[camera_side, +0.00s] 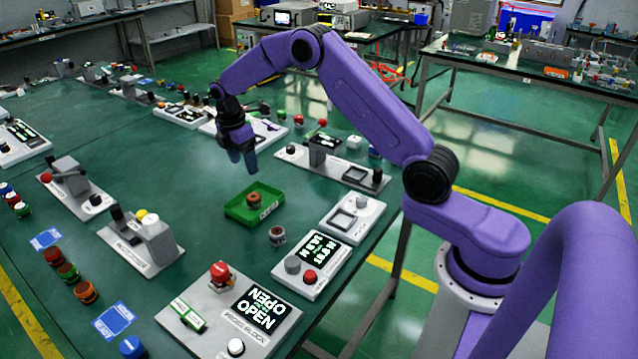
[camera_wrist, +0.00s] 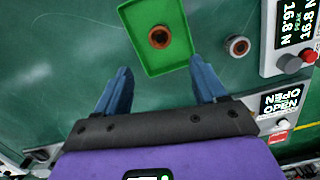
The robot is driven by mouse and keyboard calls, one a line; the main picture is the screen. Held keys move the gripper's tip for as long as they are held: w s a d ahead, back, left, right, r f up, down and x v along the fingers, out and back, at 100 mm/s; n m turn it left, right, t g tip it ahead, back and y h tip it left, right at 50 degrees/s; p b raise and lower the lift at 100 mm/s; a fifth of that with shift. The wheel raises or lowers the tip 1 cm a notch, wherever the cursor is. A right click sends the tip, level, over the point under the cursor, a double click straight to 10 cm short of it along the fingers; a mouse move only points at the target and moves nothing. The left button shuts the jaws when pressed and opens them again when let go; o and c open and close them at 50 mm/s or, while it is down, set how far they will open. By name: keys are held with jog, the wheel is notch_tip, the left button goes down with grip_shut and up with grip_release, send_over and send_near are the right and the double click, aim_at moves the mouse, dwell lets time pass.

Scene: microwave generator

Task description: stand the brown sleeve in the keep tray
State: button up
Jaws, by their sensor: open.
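The green keep tray (camera_side: 236,211) sits on the bench near the middle of the side view, and shows at the top of the wrist view (camera_wrist: 148,66). The brown sleeve (camera_side: 253,197) stands upright inside the tray. From the wrist view the sleeve (camera_wrist: 159,37) is a brown ring with a dark hole facing up. My gripper (camera_side: 243,160) is open and empty, raised above and behind the tray. In the wrist view its blue fingers (camera_wrist: 160,72) are spread wide, apart from the sleeve and the tray.
Coloured rings (camera_side: 68,272) stand at left.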

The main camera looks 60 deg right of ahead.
jog(key=s+a+r+m, duration=0.1)
jog(key=s+a+r, duration=0.2)
jog(key=s+a, duration=0.3)
jog(key=s+a+r+y, duration=0.1)
jog(key=s+a+r, duration=0.2)
jog(key=s, duration=0.4)
jog(key=s+a+r+m, duration=0.1)
jog(key=s+a+r, duration=0.2)
jog(key=s+a, duration=0.3)
jog(key=s+d, duration=0.3)
jog(key=s, duration=0.9)
jog(key=s+d+m, duration=0.1)
jog(key=s+d, duration=0.2)
jog(key=s, duration=1)
jog(key=shift+d+r+m+y, duration=0.3)
jog(key=shift+r+y, duration=0.05)
jog(key=shift+y, duration=0.05)
